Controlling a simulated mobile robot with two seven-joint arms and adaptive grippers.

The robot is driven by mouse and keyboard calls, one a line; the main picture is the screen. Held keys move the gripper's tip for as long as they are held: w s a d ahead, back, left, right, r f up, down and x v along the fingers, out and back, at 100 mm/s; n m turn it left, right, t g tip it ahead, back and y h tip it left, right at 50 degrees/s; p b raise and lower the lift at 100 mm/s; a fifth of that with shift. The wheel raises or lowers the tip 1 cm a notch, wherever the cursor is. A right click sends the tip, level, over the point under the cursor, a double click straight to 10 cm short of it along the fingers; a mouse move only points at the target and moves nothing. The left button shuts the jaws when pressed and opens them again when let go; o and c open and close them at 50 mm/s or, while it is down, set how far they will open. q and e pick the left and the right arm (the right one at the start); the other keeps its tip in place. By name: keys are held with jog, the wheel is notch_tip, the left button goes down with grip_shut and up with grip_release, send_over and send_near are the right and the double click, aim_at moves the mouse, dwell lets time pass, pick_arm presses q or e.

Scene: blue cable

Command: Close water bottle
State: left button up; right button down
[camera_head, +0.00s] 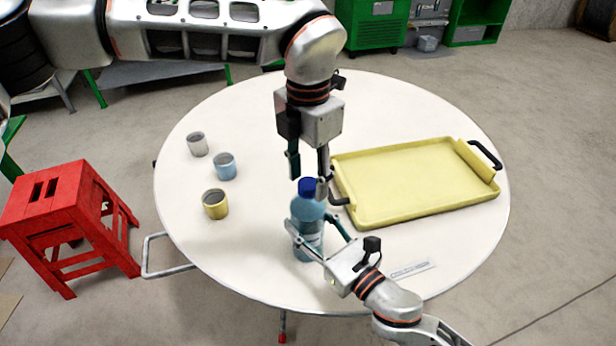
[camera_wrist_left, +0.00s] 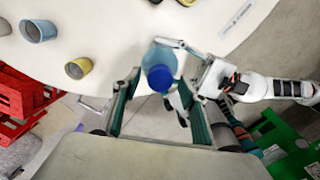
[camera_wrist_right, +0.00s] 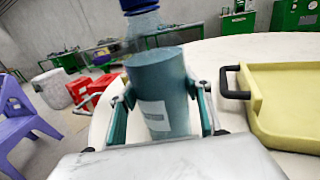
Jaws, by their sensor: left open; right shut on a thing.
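The translucent blue water bottle (camera_head: 308,240) is roughly upright near the front edge of the round table. Its dark blue cap (camera_head: 307,187) sits at the top of the neck; how tightly it is seated cannot be told. My right gripper (camera_head: 311,228) is shut around the bottle's body, one finger on each side, as the right wrist view of the bottle (camera_wrist_right: 160,100) shows. My left gripper (camera_head: 308,180) points down from above, open, with its fingers on either side of the cap. In the left wrist view the cap (camera_wrist_left: 160,79) lies between the open fingers.
A yellow tray (camera_head: 415,180) with black handles lies right of the bottle on the white table (camera_head: 260,265). A grey cup (camera_head: 198,144), a blue cup (camera_head: 225,166) and a yellow cup (camera_head: 215,204) stand at the left. A red stool (camera_head: 65,215) stands beside the table.

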pick_arm(q)
notch_tip(320, 180, up, 4)
jog(key=shift+r, duration=0.1)
jog(key=shift+c, duration=0.4)
notch_tip(320, 180, up, 3)
jog(key=n, duration=0.4)
jog(key=shift+r, duration=0.2)
jog(key=shift+f, duration=0.1)
jog(key=shift+f, duration=3.95)
